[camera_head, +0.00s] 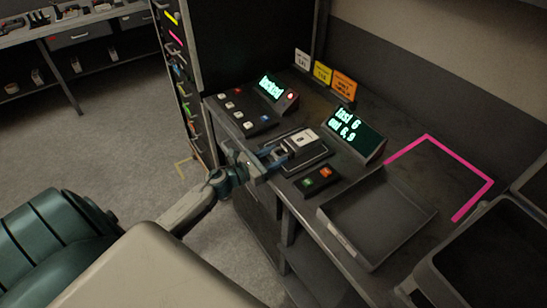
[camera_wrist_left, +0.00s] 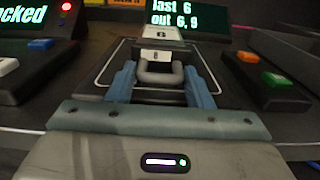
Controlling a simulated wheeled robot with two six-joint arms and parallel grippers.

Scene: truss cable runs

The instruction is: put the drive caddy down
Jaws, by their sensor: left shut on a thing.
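The drive caddy (camera_head: 304,138) is a dark block with a pale label on top, on or just over a dark pad on the bench. In the left wrist view its grey loop handle (camera_wrist_left: 160,77) sits between two blue fingers, below a small white label (camera_wrist_left: 155,57). My left gripper (camera_head: 279,153) is shut on this handle. Whether the caddy's underside touches the pad (camera_wrist_left: 104,75), which has a pale outline, is hidden. My right gripper is not in view.
A lit display (camera_head: 357,136) reads "last 6 out 6,9". A second display (camera_head: 272,87) has a red light. A green-and-orange button box (camera_head: 318,180) stands close to the caddy. An empty dark tray (camera_head: 375,218) and a pink outline (camera_head: 427,138) lie to the right.

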